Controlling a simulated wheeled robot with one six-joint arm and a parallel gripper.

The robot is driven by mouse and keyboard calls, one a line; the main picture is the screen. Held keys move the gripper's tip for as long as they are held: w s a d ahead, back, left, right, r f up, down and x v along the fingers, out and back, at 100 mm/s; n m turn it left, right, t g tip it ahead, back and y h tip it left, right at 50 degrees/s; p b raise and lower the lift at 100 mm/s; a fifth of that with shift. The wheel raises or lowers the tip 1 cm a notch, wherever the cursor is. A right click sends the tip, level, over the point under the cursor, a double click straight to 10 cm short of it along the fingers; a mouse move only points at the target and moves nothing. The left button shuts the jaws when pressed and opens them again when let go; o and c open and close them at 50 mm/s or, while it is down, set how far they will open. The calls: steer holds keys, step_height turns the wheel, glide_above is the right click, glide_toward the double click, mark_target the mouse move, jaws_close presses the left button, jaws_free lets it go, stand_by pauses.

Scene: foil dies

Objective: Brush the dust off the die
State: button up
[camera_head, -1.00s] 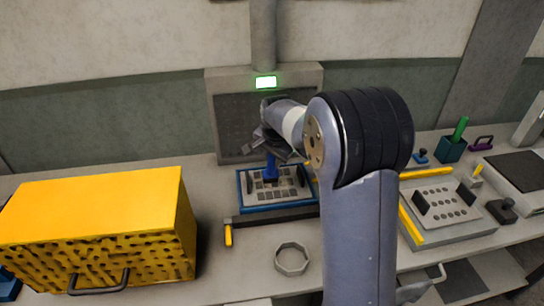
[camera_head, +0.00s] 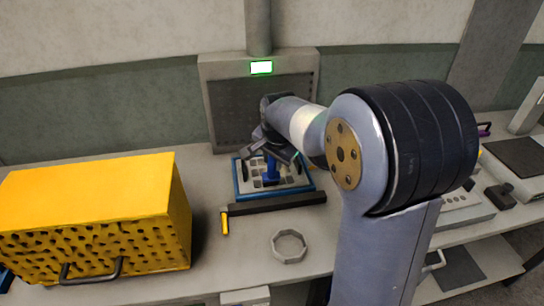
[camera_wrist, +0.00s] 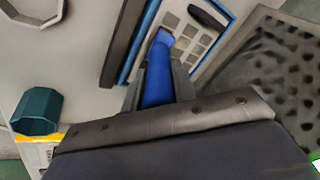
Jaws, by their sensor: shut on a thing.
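The die (camera_head: 243,186) is a blue-edged plate with grey square pockets, flat on the bench before the grey panel. My gripper (camera_head: 273,153) is over it, shut on a blue-handled brush (camera_head: 271,171). In the wrist view the blue handle (camera_wrist: 158,83) stands between the fingers, its far end over the die's grey squares (camera_wrist: 193,40). The bristles are hidden, so I cannot tell whether they touch the die. A dark grip (camera_wrist: 207,13) shows on the die. Dust cannot be made out.
A yellow perforated box (camera_head: 95,215) stands at left. A dark bar (camera_head: 285,202) with a yellow end lies before the die, and a grey ring (camera_head: 289,246) nearer. The grey panel (camera_head: 216,110) with a lit green display stands behind. A teal cup (camera_wrist: 37,112) shows in the wrist view.

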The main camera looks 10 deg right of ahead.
steer(key=shift+s+a, duration=0.1)
steer(key=shift+s, duration=0.1)
steer(key=shift+w+a+r, duration=0.1)
steer(key=shift+a, duration=0.5)
steer(key=w+p, duration=0.5)
steer(key=w, duration=0.6)
steer(key=shift+w, duration=0.15)
stand_by(0.4)
step_height(320, 180, up, 6)
steer(key=p, duration=0.4)
steer(key=shift+r, duration=0.1)
steer(key=shift+r+p, duration=1.2)
steer(key=shift+r, duration=0.15)
